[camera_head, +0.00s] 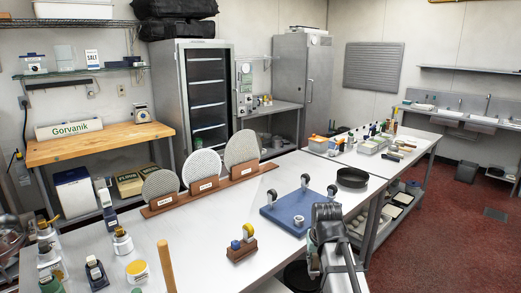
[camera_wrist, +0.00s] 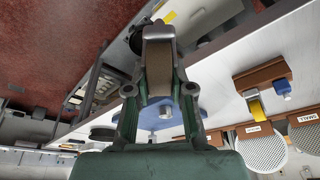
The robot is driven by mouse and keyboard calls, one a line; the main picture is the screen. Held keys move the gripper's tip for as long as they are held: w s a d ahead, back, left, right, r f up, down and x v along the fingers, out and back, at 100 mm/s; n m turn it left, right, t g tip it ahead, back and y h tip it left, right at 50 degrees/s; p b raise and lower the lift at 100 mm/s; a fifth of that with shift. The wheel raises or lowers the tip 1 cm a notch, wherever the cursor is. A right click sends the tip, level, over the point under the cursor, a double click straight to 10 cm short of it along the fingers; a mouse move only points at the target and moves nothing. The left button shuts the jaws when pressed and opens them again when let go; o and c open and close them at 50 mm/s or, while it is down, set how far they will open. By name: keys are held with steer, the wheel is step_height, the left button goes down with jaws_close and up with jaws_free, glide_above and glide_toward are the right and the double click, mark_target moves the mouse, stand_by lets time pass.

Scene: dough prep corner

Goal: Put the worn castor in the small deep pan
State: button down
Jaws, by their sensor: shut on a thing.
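My gripper (camera_head: 328,222) is over the right front part of the steel table, in front of the blue platform.
A wooden rack with round discs (camera_head: 202,169) stands behind. Bottles (camera_head: 95,272) and a wooden rod (camera_head: 167,267) are at left. Table is clear between platform and pan.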

steer(key=shift+s+a+f, duration=0.1)
steer(key=shift+s+a, duration=0.1)
steer(key=shift+r+p, duration=1.95)
steer(key=shift+r, duration=0.6)
steer(key=shift+f, duration=0.15)
